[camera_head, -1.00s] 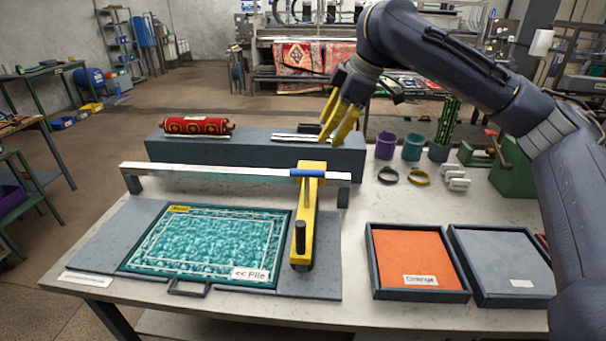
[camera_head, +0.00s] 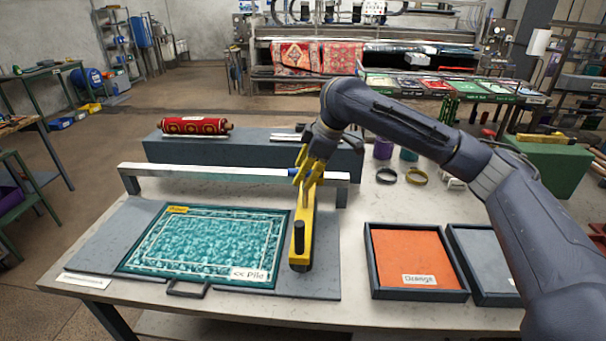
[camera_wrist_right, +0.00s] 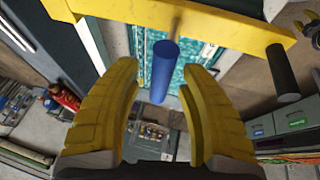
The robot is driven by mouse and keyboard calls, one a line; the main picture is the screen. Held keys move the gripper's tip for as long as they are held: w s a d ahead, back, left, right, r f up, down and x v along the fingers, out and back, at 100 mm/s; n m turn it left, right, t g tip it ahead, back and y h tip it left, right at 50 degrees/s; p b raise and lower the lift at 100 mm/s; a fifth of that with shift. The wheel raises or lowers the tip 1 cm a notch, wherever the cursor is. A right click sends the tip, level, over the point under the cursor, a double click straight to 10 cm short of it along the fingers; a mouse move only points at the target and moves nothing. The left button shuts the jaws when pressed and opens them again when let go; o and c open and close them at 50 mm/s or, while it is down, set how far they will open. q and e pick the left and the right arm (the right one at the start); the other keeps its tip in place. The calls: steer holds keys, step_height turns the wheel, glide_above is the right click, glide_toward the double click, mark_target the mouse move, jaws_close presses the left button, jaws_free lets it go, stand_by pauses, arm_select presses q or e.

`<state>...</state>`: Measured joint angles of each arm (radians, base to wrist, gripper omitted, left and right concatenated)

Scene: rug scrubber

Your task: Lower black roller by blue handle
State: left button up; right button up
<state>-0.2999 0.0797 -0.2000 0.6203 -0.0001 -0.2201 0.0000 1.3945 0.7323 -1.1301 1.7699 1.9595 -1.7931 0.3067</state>
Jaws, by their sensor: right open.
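A yellow arm (camera_head: 302,236) hangs on the metal rail (camera_head: 220,173), its near end beside the right edge of the teal rug (camera_head: 205,243). A black cylinder (camera_head: 299,238) stands out from its near end, and also shows in the right wrist view (camera_wrist_right: 282,72). The blue handle (camera_wrist_right: 163,70) points toward the right wrist camera, between the open yellow fingertips; in the head view only a bit of it (camera_head: 293,171) shows beside the fingers. My right gripper (camera_head: 306,184) is open around or just above the handle; contact cannot be told. My left gripper is out of view.
An orange tray (camera_head: 418,293) and a grey tray (camera_head: 485,228) are at the right of the table. A grey block (camera_head: 200,149) with a rolled red rug (camera_head: 195,126) is behind the rail. Dark and yellow rings (camera_head: 416,177) lie right of the rail.

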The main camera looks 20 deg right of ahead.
steer(key=shift+w+f, duration=0.1)
steer(key=shift+f, duration=0.2)
steer(key=shift+a, duration=0.1)
steer(key=shift+c, duration=0.2)
jaws_close()
